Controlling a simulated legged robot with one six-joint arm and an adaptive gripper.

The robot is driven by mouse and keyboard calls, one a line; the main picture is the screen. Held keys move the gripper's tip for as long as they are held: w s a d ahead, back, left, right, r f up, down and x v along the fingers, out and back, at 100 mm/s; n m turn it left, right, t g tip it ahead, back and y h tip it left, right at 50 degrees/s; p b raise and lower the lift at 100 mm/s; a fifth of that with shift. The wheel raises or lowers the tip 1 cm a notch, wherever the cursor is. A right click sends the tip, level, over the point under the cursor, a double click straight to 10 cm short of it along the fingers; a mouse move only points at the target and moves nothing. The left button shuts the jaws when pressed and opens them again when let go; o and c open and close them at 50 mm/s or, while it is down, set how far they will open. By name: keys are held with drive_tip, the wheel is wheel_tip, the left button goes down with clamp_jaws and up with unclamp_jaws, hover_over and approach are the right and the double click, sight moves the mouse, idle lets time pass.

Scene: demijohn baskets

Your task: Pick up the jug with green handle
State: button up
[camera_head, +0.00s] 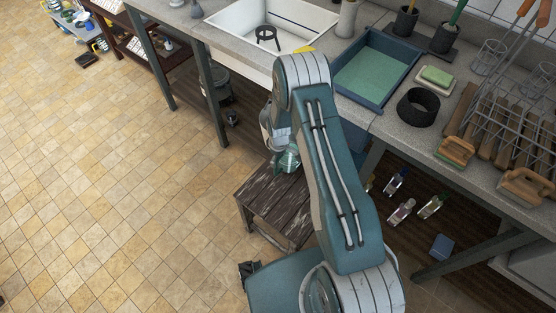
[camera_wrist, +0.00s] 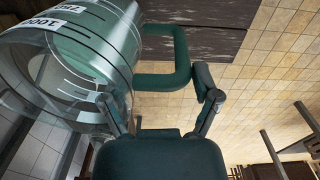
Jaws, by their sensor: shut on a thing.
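The jug is clear with dark measuring marks and white number labels, and its body (camera_wrist: 55,75) fills the left of the wrist view. Its green handle (camera_wrist: 182,52) loops to the right of the body. My gripper (camera_wrist: 160,105) is shut on the jug at its handle, with one finger beside the body and the other beyond the handle. In the head view the jug (camera_head: 288,161) is a small greenish shape over the far end of a dark wooden stool (camera_head: 275,203), partly hidden by my arm. I cannot tell whether it touches the stool.
A grey counter (camera_head: 372,115) with a white sink (camera_head: 245,22), a blue tray (camera_head: 345,92) and a dish rack (camera_head: 515,110) runs behind and to the right. Several bottles (camera_head: 402,210) stand below it. The tiled floor (camera_head: 110,170) at left is clear.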

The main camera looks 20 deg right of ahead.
drive_tip(key=s+r, duration=0.9)
drive_tip(key=s, duration=0.4)
drive_tip(key=shift+d, duration=0.35)
drive_tip(key=shift+s, duration=0.15)
idle(0.6)
